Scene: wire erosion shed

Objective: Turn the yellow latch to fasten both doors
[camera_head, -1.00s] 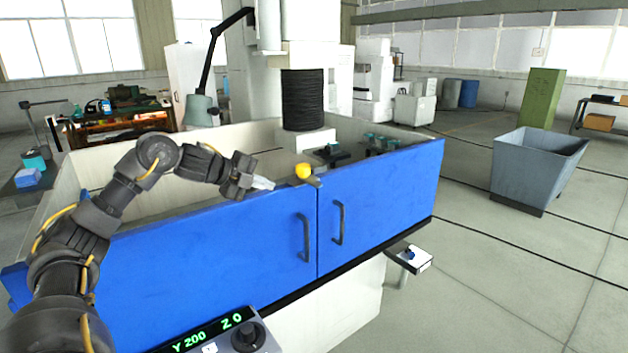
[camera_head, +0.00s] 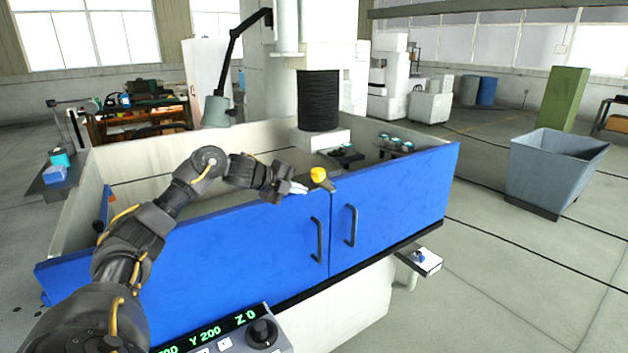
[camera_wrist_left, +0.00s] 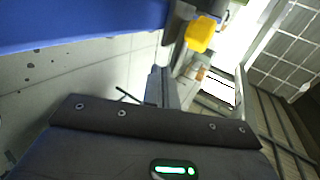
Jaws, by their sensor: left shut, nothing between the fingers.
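The two blue doors, left (camera_head: 230,240) and right (camera_head: 400,200), meet at a narrow seam, each with a dark vertical handle beside it. The yellow latch (camera_head: 318,174) sits at the top edge of the doors by the seam, with a dark bar under its yellow knob. My left gripper (camera_head: 301,189) is shut and empty, its tips just left of the latch at the left door's top edge. In the left wrist view the yellow knob (camera_wrist_left: 200,34) is up and to the right of the shut fingers (camera_wrist_left: 160,75). Contact cannot be told. My right gripper is out of view.
Behind the doors is an open tank with a black column (camera_head: 318,100) and small fixtures. A control panel (camera_head: 262,332) is at the bottom, and a small white box (camera_head: 427,262) juts out below the right door. A grey bin (camera_head: 555,170) stands right on open floor.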

